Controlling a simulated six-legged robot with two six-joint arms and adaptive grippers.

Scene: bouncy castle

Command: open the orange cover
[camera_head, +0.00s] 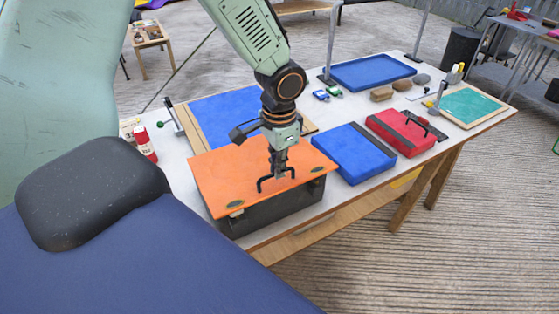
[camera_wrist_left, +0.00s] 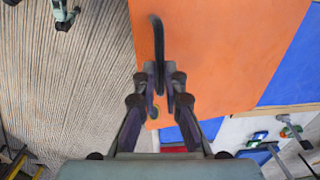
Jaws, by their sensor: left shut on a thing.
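The orange cover (camera_head: 225,172) lies on top of a dark grey box (camera_head: 270,212) at the near left part of the table. It looks shut or nearly so; I cannot tell if it is slightly raised. A black handle (camera_head: 264,184) stands on the cover near its front edge. My left gripper (camera_head: 280,176) comes down from above and is shut on this handle. In the left wrist view the handle (camera_wrist_left: 157,45) runs up from between the fingers (camera_wrist_left: 163,88), with the orange cover (camera_wrist_left: 215,50) behind. My right gripper is not in view.
On the table (camera_head: 340,205), a blue box (camera_head: 352,152) and a red case (camera_head: 401,131) stand right of the orange cover. A blue panel (camera_head: 222,115) lies behind it. A blue tray (camera_head: 369,72) is at the back.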

